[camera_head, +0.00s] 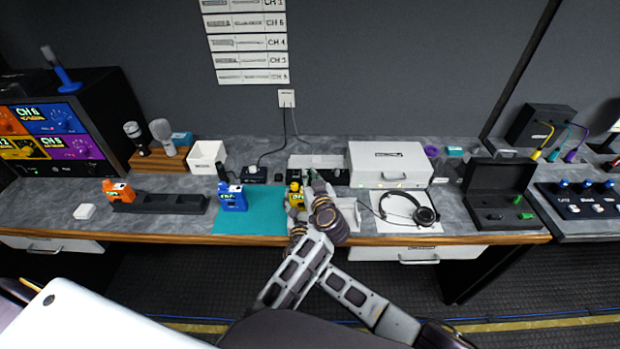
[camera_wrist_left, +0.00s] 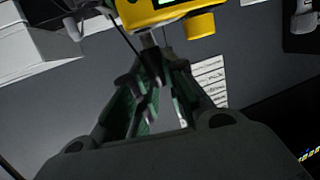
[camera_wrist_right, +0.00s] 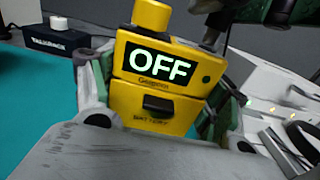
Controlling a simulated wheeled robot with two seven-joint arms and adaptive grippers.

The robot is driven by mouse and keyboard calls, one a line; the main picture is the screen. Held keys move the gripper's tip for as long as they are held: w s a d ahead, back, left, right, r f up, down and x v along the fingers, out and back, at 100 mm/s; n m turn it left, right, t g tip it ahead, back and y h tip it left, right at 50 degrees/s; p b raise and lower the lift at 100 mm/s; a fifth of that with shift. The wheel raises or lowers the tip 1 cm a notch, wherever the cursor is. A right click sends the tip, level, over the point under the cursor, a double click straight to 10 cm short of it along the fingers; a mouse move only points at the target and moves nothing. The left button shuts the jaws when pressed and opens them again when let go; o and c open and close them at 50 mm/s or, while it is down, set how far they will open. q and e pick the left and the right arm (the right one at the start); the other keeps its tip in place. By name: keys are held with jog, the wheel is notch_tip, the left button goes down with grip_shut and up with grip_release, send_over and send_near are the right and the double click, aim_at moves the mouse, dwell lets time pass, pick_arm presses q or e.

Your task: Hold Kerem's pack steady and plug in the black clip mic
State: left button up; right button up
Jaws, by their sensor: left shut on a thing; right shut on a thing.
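The yellow pack (camera_head: 296,199) stands upright near the right edge of the teal mat. In the right wrist view the pack (camera_wrist_right: 158,100) shows a screen reading OFF and a yellow knob on top. My right gripper (camera_wrist_right: 156,88) is shut on its sides. My left gripper (camera_wrist_left: 157,72) is above the pack, shut on a small dark plug with a metal end (camera_wrist_left: 149,42). The plug's tip is at the pack's top, beside the knob; I cannot tell whether it is seated. A thin black cable runs beside it. The clip mic itself is not clearly visible.
A blue pack (camera_head: 232,198) stands on the teal mat (camera_head: 250,224), left of the yellow one. An orange pack (camera_head: 117,191) is by a dark charging tray (camera_head: 165,204). Headphones (camera_head: 408,208) and a white case (camera_head: 390,165) lie to the right.

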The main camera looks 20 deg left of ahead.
pick_arm(q)
jog(key=shift+f, duration=0.45)
jog(key=shift+r, duration=0.45)
dwell(0.8)
jog(key=shift+d, duration=0.15)
jog(key=shift+f, duration=0.5)
dwell(1.6)
jog(key=o, duration=0.9)
jog(key=shift+c, duration=0.2)
jog(key=shift+f, duration=0.1)
jog(key=shift+s, duration=0.1)
